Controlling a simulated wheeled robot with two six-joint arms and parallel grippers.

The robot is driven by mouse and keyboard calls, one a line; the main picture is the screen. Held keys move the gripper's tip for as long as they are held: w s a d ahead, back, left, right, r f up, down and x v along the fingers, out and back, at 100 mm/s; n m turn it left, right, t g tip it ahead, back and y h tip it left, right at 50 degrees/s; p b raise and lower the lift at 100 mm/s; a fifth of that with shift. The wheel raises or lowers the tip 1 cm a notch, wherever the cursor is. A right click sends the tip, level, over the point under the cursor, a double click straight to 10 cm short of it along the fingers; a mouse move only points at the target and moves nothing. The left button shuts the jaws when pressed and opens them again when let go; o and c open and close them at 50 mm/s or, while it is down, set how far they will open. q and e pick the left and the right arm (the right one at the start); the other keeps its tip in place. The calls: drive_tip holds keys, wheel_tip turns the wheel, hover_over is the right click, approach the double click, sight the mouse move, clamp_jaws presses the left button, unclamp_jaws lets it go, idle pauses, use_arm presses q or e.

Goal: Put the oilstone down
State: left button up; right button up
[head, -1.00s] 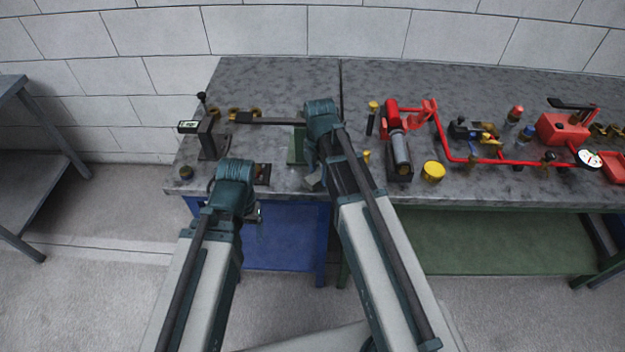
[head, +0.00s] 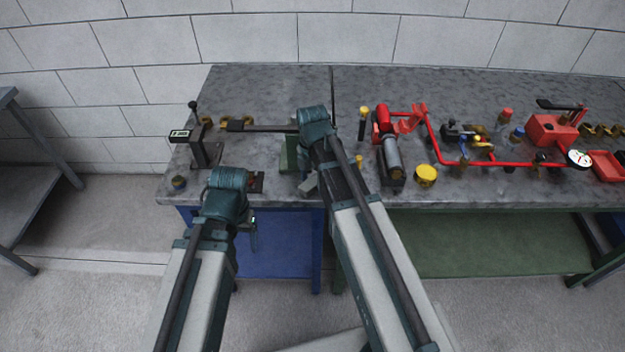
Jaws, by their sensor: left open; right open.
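A small dark block with a brownish patch (head: 257,182), possibly the oilstone, lies near the front edge of the grey bench (head: 270,85) at left. My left gripper (head: 252,232) is open, just in front of the bench edge. Its wrist hides most of it and part of the block's surroundings. My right gripper (head: 308,186) is open over the bench, right of the block, and mostly hidden behind its own wrist. I see nothing held in either gripper.
A dark stand with a small display (head: 198,150) and a long bar (head: 265,127) are at left. A green piece (head: 289,155) is partly behind my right arm. A grey cylinder (head: 393,158), yellow cap (head: 426,176) and red pipework (head: 435,135) crowd the right. The back is clear.

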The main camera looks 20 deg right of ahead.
sight(312, 181)
wheel_tip(312, 181, up, 12)
drive_tip(key=p, duration=1.2)
use_arm(q)
wheel_tip(312, 181, up, 12)
use_arm(e)
drive_tip(key=s+a+m+h, duration=0.1)
drive_tip(key=s+a+m, duration=0.9)
drive_tip(key=m, duration=1)
drive_tip(key=shift+s+a, duration=0.4)
drive_tip(key=shift+s, duration=1.9)
